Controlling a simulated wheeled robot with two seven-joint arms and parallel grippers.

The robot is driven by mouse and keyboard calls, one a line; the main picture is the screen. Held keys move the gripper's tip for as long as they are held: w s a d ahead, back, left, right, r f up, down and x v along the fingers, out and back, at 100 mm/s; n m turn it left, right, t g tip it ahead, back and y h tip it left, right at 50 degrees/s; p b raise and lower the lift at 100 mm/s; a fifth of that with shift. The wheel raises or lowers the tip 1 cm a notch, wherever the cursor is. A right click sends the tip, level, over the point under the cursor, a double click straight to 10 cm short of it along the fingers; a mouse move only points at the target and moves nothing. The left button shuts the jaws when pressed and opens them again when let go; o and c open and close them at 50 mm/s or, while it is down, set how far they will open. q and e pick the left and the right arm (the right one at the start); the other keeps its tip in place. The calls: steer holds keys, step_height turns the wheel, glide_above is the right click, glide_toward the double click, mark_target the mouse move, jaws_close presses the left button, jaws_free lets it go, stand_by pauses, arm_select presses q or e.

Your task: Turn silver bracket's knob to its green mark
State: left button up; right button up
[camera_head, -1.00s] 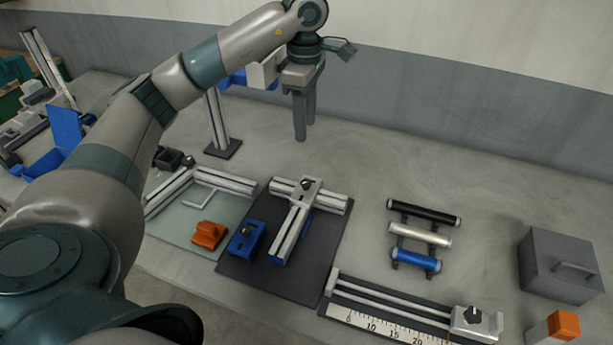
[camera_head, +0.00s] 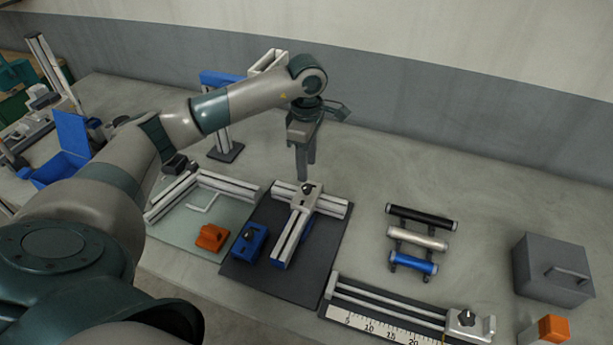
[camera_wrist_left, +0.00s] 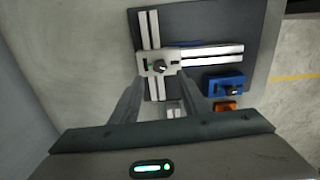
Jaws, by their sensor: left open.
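The silver bracket (camera_head: 314,193) sits where two aluminium rails cross on a dark mat (camera_head: 315,275), with a black knob (camera_head: 306,187) on top. In the left wrist view the bracket (camera_wrist_left: 146,58) shows its dark knob (camera_wrist_left: 159,66) and a small green mark (camera_wrist_left: 146,65) to the left of it. The knob's exact angle is hard to read. My left gripper (camera_head: 306,174) is open and empty, pointing down above and slightly behind the bracket. In the wrist view the knob shows between its fingers (camera_wrist_left: 158,85), apart from them.
A blue block (camera_head: 250,243) and an orange block (camera_head: 211,237) lie left of the bracket. A scaled rail (camera_head: 385,305) with another knobbed silver block (camera_head: 468,322) is at front right. A rack of cylinders (camera_head: 418,239) and a grey box (camera_head: 552,270) stand right.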

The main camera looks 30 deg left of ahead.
mark_target(307, 186)
arm_select(q)
step_height(307, 186, down, 7)
steer(key=shift+r+p, duration=0.1)
steer(key=shift+p, duration=1)
jaws_close()
